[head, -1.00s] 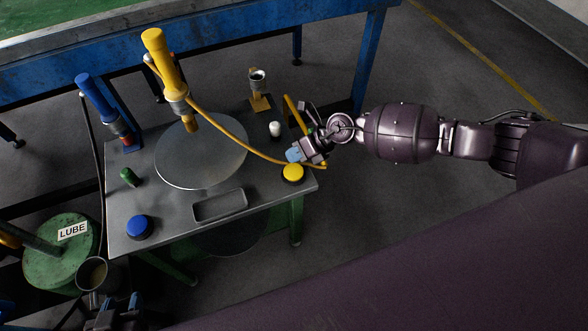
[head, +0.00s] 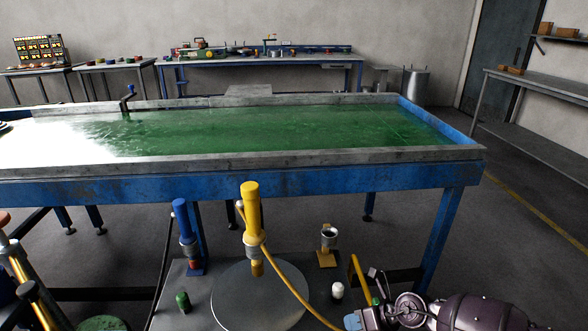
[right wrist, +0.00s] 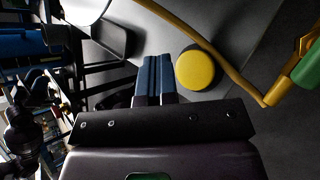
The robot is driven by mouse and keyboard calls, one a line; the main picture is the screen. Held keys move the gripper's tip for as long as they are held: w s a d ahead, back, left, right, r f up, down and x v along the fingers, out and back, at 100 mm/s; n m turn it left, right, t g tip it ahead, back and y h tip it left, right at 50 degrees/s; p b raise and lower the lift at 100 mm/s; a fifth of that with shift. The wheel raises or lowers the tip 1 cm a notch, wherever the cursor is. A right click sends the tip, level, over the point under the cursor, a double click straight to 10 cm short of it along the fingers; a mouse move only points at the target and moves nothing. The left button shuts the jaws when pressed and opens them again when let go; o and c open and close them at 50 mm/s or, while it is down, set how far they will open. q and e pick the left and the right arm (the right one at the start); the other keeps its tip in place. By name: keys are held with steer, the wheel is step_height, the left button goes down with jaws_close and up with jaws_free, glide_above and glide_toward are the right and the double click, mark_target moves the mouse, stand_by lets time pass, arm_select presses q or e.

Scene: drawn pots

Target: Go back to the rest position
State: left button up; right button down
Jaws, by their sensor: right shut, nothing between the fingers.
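My right gripper (head: 354,320) is at the bottom edge of the head view, at the right side of the small metal table. In the right wrist view its two blue fingers (right wrist: 154,78) are shut together with nothing between them. A round yellow button (right wrist: 196,68) appears just right of the fingertips there, apart from them in the picture. My left gripper is not in view.
The small table carries a round metal plate (head: 245,300), a yellow handled tool (head: 251,215) with an orange hose, a blue handled tool (head: 182,220), a white knob (head: 337,290) and a cup (head: 328,238). A large blue-framed green-topped table (head: 260,185) stands behind.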

steer(key=w+a+r+m+t+y, duration=0.1)
steer(key=a+r+m+t, duration=0.2)
steer(key=r+m+t, duration=0.35)
steer(key=w+a+r+m+t+y, duration=0.1)
steer(key=a+r+m+t, duration=0.2)
steer(key=r+m, duration=0.65)
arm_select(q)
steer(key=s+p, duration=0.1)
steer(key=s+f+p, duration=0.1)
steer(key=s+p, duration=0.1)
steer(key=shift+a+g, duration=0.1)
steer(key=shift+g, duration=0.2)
arm_select(e)
steer(key=s+d+f+m+h, duration=0.3)
steer(key=s+m, duration=0.4)
steer(key=s, duration=0.3)
steer(key=s+d+f+m+g+h, duration=0.1)
steer(key=s+d+f+m+h, duration=0.3)
steer(key=s, duration=0.6)
steer(key=s+d+f+m+g+h, duration=0.1)
steer(key=s+d+f+m+h, duration=0.2)
steer(key=s+d+f+m, duration=0.3)
steer(key=s+d+m, duration=0.3)
steer(key=s+m, duration=0.1)
steer(key=m, duration=0.1)
steer(key=shift+f+m+h, duration=0.35)
steer(key=shift+m+h, duration=0.05)
